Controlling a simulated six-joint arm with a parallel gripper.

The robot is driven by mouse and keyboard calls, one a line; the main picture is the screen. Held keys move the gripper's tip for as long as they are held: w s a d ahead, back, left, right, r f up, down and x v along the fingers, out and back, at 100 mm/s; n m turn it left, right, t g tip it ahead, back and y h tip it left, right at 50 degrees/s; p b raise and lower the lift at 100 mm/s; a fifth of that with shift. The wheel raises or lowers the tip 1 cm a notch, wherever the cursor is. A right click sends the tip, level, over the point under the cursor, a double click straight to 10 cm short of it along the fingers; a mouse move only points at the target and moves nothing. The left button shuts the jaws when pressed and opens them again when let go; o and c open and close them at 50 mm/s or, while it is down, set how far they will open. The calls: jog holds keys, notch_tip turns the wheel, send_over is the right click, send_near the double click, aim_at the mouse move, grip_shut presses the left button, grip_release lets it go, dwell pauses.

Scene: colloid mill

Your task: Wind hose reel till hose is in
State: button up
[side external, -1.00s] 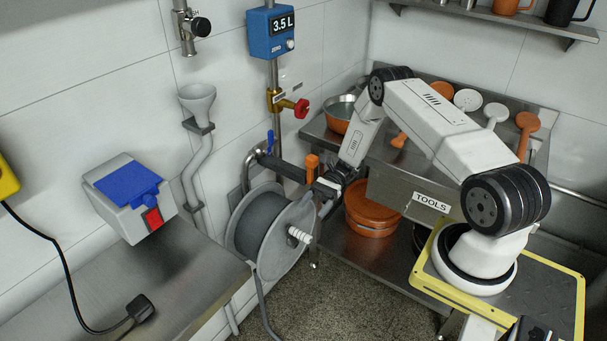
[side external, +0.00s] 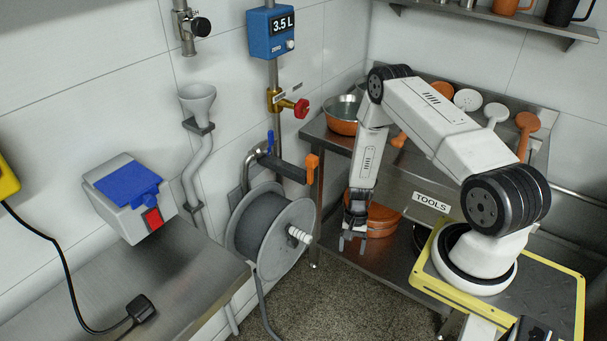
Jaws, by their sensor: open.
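The hose reel (side external: 262,227) is a grey drum with a pale disc flange, mounted low on the wall at centre left. A white ribbed crank handle (side external: 299,235) sticks out from its front face. A grey hose (side external: 262,306) hangs from the reel's underside and runs down out of the frame; its end is not in view. My gripper (side external: 353,243) is open and empty, pointing down to the right of the reel. It is apart from the handle, in front of an orange pot on the lower shelf.
A dark bar with an orange end (side external: 312,168) juts out above the reel. A steel counter (side external: 165,285) lies at left. The TOOLS bench (side external: 430,201) stands at right, with an orange lidded pot (side external: 381,220) below. Open floor lies between them.

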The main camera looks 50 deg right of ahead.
jog(key=w+d+r+n+t+h, duration=0.3)
jog(key=w+d+n+t+h, duration=0.1)
jog(key=n+t+h, duration=0.4)
jog(key=w+a+r+n+t+y, duration=0.1)
jog(key=a+r+n+t+y, duration=0.1)
jog(key=a+r+t, duration=0.5)
jog(key=a+r+n+t+y, duration=0.2)
jog(key=r+t, duration=0.3)
jog(key=r, duration=0.4)
notch_tip(320, 180, down, 15)
jog(key=shift+w+a+f, duration=0.15)
jog(key=shift+w+f, duration=0.05)
jog(key=shift+w, duration=0.05)
jog(key=shift+w, duration=0.15)
